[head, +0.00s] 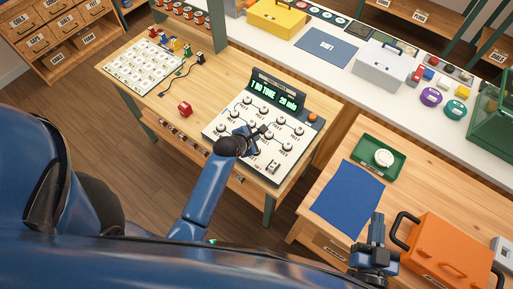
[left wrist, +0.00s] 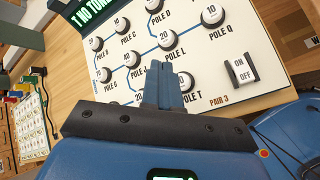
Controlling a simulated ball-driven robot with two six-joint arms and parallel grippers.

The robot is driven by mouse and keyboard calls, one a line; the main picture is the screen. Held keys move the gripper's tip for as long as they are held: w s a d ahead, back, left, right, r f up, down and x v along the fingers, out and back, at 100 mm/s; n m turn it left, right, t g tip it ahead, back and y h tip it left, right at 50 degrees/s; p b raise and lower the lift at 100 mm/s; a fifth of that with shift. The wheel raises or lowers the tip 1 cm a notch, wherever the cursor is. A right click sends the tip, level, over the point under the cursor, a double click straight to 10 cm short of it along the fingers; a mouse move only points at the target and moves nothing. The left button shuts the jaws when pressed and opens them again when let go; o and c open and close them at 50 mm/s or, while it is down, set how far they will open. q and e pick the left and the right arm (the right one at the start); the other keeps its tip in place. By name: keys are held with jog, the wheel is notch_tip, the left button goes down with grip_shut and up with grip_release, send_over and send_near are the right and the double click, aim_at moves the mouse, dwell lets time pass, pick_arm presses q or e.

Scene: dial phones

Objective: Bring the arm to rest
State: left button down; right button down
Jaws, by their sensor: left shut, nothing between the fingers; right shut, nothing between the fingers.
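My left gripper (head: 262,131) is shut and empty. In the head view it is over the dial panel (head: 218,127), a white sloped board with several round white knobs and a green-lit display (head: 273,92). In the left wrist view the shut fingers (left wrist: 162,72) point at the panel among the knobs, near the one labelled Pole L (left wrist: 167,39). I cannot tell whether they touch it. An on/off switch (left wrist: 240,70) is at the panel's right. My right gripper (head: 376,225) is shut and empty, beside the blue mat (head: 345,198) at the lower right.
An orange toolbox (head: 450,250) stands right of my right gripper. A green tray (head: 368,170) holds a white round thing. A red block (head: 185,108) and a lettered board (head: 145,67) are left of the panel. A white counter with boxes runs along the back.

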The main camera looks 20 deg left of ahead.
dwell(0.4)
pick_arm(q)
notch_tip(320, 180, up, 8)
jog(key=w+a+m+t, duration=0.1)
jog(key=w+m+t, duration=0.25)
jog(key=m, duration=0.65)
jog(key=s+a+r+m+t+y+b, duration=0.1)
jog(key=s+a+r+m+t+b, duration=0.1)
jog(key=s+m+t+b, duration=0.3)
jog(key=s+a+f+m+b, duration=0.1)
jog(key=s+m+b, duration=0.1)
jog(key=s, duration=0.5)
jog(key=s+a+f+m+b, duration=0.1)
jog(key=s+f+m+b, duration=0.1)
jog(key=s, duration=0.6)
jog(key=s+f+m+y+b, duration=0.1)
jog(key=s+m+b, duration=0.3)
jog(key=s, duration=0.4)
jog(key=shift+s+a+f+m, duration=0.25)
jog(key=shift+a+f+m, duration=0.2)
jog(key=shift+m, duration=0.15)
